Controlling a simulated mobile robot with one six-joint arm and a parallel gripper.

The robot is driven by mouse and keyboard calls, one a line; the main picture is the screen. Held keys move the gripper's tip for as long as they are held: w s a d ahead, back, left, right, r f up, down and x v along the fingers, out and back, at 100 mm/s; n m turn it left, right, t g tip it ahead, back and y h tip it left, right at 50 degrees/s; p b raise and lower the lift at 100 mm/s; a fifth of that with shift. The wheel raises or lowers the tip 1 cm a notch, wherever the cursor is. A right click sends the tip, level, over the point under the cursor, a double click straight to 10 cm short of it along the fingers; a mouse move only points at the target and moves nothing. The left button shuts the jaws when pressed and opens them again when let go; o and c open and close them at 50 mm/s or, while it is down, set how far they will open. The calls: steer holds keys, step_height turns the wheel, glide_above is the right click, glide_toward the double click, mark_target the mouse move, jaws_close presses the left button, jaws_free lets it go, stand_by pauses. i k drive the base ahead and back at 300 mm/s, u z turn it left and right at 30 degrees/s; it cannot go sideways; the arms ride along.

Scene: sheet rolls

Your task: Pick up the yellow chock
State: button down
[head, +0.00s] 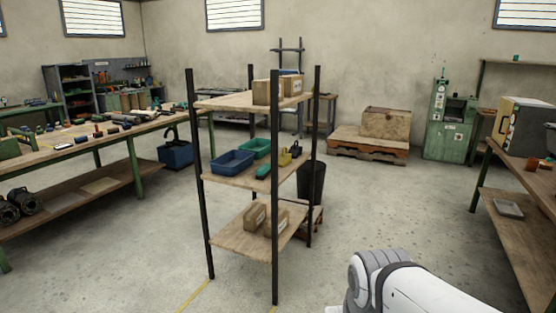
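A small yellow object (284,159), which looks like the yellow chock, sits on the middle board of the free-standing shelf rack (250,180). It is near the board's right end, and its exact shape is too small to tell. A green item (263,171) lies to its left and nearer, and a dark item is close on its right. My gripper is out of view; only a white link of my arm shows at the bottom right, apart from the rack.
A blue bin (232,162) and a green bin (255,147) share the middle board. Cardboard boxes (267,92) stand on the top board and on the bottom one. Dark posts frame the rack. Workbenches stand left and right (518,215); the floor between is mostly clear.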

mark_target(285, 159)
steer(key=z, duration=0.05)
steer(key=k, duration=1.15)
steer(key=z, duration=0.65)
steer(key=i, duration=2.15)
steer(key=z, duration=0.4)
steer(key=i, duration=1.5)
steer(key=u, duration=0.7)
steer(key=i, duration=1.25)
steer(key=u, duration=1.4)
steer(key=i, duration=0.85)
steer(key=u, duration=0.3)
steer(key=k, duration=0.4)
steer(key=u, duration=0.05)
